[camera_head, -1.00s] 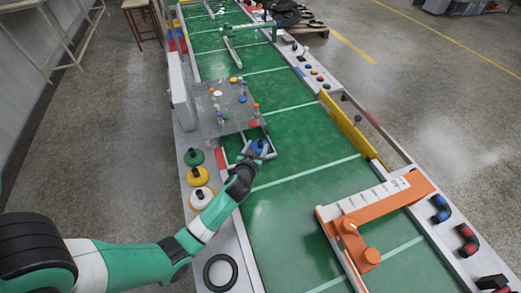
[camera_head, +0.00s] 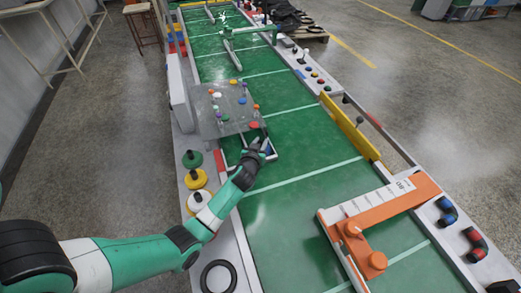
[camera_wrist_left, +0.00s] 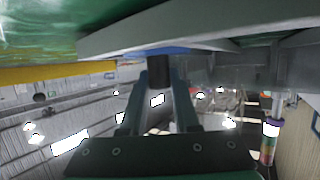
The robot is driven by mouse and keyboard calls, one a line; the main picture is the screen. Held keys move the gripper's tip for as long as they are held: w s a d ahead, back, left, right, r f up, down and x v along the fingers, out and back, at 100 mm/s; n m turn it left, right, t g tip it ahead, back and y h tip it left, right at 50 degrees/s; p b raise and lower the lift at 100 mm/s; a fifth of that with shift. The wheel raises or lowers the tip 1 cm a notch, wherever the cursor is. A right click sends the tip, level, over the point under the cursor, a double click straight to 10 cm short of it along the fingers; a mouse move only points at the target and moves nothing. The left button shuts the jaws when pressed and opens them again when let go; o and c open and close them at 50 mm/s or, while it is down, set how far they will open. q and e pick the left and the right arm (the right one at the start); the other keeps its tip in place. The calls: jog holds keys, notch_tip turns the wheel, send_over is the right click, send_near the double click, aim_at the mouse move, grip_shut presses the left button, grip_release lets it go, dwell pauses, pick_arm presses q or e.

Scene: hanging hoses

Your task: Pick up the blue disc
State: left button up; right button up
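The blue disc (camera_head: 268,150) lies inside a small grey frame on the green belt, partly hidden behind my left gripper (camera_head: 260,145) in the head view. In the left wrist view only a thin blue strip of the disc (camera_wrist_left: 165,51) shows, with its dark knob below it in the picture. The two fingers of my left gripper (camera_wrist_left: 160,78) stand on either side of the knob, close to it. I cannot tell whether they press on it. My right gripper is in neither view.
A grey tilted panel (camera_head: 222,108) with coloured knobs stands just beyond the left gripper. Green (camera_head: 192,159), yellow (camera_head: 196,179) and white (camera_head: 199,201) discs sit on the left ledge, with a black ring (camera_head: 218,276). An orange frame (camera_head: 400,195) stands at the right.

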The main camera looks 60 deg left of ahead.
pick_arm(q)
grip_shut()
jog(key=shift+r+p, duration=0.45)
jog(key=shift+r, duration=0.2)
jog(key=r, duration=0.1)
jog(key=r+p, duration=0.2)
jog(key=shift+s+d, duration=0.1)
jog(key=shift+d, duration=0.15)
jog(key=w+r+p+v, duration=0.1)
jog(key=r+p+v, duration=0.2)
jog(key=p+v, duration=0.4)
jog(key=v, duration=0.8)
jog(key=shift+w+d+r, duration=0.15)
jog(key=shift+d+r, duration=0.05)
jog(key=shift+r, duration=0.1)
